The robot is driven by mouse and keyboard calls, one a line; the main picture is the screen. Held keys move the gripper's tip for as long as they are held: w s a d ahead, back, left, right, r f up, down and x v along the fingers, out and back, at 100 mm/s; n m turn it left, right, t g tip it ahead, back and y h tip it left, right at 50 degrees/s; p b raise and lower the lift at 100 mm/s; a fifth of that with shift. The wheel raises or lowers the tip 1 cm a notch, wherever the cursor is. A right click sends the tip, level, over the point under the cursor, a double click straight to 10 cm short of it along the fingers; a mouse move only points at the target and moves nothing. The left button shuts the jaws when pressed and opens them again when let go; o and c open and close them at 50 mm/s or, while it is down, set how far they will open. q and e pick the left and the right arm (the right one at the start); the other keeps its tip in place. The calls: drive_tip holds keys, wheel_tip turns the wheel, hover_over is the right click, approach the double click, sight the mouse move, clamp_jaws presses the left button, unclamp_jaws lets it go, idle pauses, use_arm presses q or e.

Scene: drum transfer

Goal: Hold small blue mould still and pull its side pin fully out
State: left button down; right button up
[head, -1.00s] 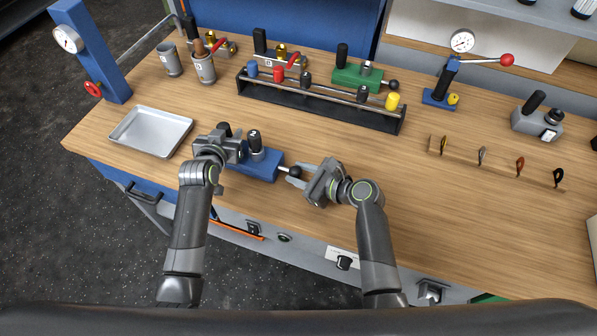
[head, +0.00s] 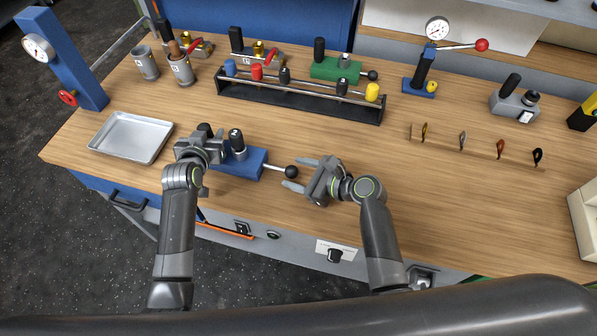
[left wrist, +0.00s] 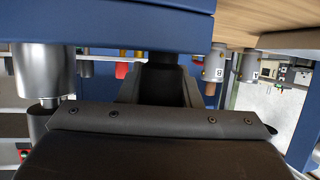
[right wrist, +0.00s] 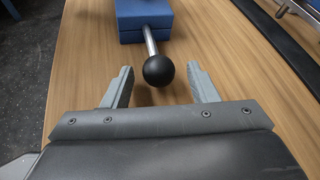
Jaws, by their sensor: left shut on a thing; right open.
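The small blue mould (head: 250,163) lies on the bench, with a black-topped metal cylinder (head: 237,146) on top. My left gripper (head: 208,143) is shut on its black upright handle (left wrist: 165,78). The side pin, a metal rod with a black ball (head: 291,171), sticks out of the mould's right end. A length of bare rod (right wrist: 150,40) shows between block and ball in the right wrist view, and its inner end appears to meet the block. My right gripper (head: 296,174) is open, its fingertips on either side of the ball with gaps visible.
A metal tray (head: 95,145) lies left of the mould. Behind it stands a black rack (head: 300,99) with coloured knobs, and a green mould (head: 335,69). A wooden strip with hooks (head: 480,147) is at the right.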

drive_tip(key=v, duration=1.2)
use_arm(q)
drive_tip(key=c, duration=1)
unclamp_jaws()
drive_tip(key=shift+d, duration=0.1)
drive_tip(key=shift+o, duration=0.2)
